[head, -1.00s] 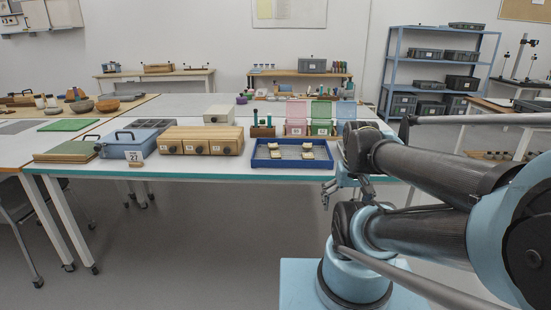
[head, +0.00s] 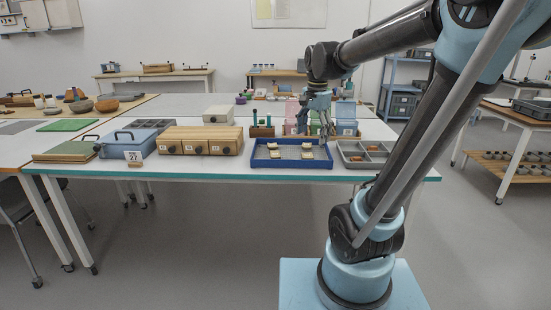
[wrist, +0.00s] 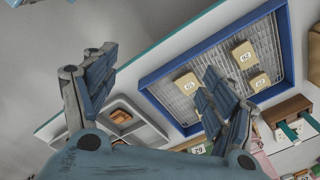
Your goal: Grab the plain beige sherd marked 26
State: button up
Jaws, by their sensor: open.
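Several small beige sherds with white number labels lie in a blue tray (head: 262,166). In the head view two are on the left (head: 275,155) and two on the right (head: 307,155). The wrist view shows a sherd (wrist: 244,54) whose upside-down label looks like 26, though I cannot read it surely. Another sherd (wrist: 258,82) lies beside it and a third (wrist: 187,84) lies nearer my fingers. My gripper (head: 325,136) hangs above the right part of the tray, open and empty. In the wrist view its fingers (wrist: 160,84) are spread wide, and one covers part of the tray.
A grey compartment tray (head: 363,153) with orange-brown pieces stands right of the blue tray. A wooden drawer box (head: 200,141) stands left. A tool block (head: 262,131) and coloured bins (head: 346,118) stand behind. The table's front edge is close before the tray.

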jog(key=w+a+r+m, duration=0.3)
jog(key=w+a+m, duration=0.1)
jog(key=w+a, duration=0.35)
jog(key=m+g, duration=0.1)
jog(key=m, duration=0.3)
send_over(273, 154)
jog(key=f, duration=0.7)
jog(key=w+f, duration=0.1)
jog(key=f, duration=0.2)
jog(key=shift+a+f, duration=0.15)
jog(key=shift+s+f, duration=0.15)
jog(key=shift+f, duration=1.5)
jog(key=shift+s+f, duration=0.1)
jog(key=shift+f, duration=1.5)
jog(key=c, duration=1.1)
